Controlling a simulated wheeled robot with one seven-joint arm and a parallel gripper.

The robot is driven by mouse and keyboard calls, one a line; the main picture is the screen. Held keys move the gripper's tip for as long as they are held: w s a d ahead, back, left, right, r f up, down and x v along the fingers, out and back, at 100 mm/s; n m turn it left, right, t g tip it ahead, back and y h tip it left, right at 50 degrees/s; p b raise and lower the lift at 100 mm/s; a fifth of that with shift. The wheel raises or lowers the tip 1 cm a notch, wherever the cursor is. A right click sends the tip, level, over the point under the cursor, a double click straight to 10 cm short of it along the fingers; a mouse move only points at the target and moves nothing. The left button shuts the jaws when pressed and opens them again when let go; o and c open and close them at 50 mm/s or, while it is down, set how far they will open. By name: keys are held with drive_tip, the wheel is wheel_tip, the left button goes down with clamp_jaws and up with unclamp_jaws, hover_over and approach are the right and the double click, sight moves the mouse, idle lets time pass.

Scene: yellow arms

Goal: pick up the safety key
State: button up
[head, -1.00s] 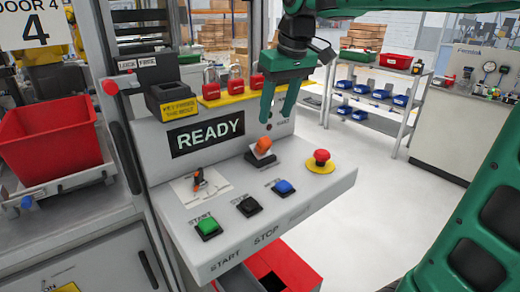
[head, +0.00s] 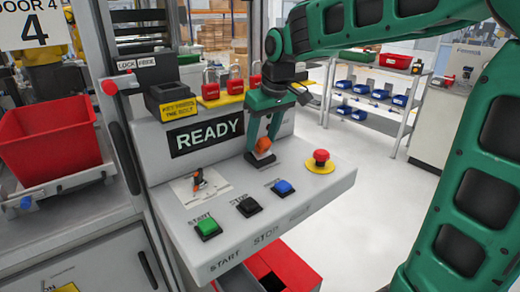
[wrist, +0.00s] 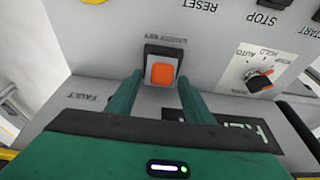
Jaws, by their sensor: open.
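The safety key shows as an orange block (head: 264,146) in a black square socket on the grey control panel (head: 325,180). In the wrist view the orange key (wrist: 163,73) sits in its dark holder, beside a label that seems to read safety key. My gripper (head: 262,153) is over the key, pointing down. Its green fingers are open, one on each side of the key. In the wrist view the fingertips of my gripper (wrist: 160,84) flank the socket with a gap to the key. In the head view the fingers hide part of the key and socket.
A red emergency button (head: 321,157) stands right of the key. Blue (head: 283,187), black (head: 247,206) and green (head: 207,228) buttons lie in front. A rotary selector (head: 198,180) is to the left. Red padlocks (head: 235,80) and the READY display (head: 206,134) are behind.

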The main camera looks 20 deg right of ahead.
drive_tip(key=shift+f, duration=0.35)
drive_tip(key=shift+c, duration=0.6)
drive_tip(key=c, duration=0.7)
drive_tip(key=shift+r, duration=0.1)
drive_tip(key=shift+c, duration=0.2)
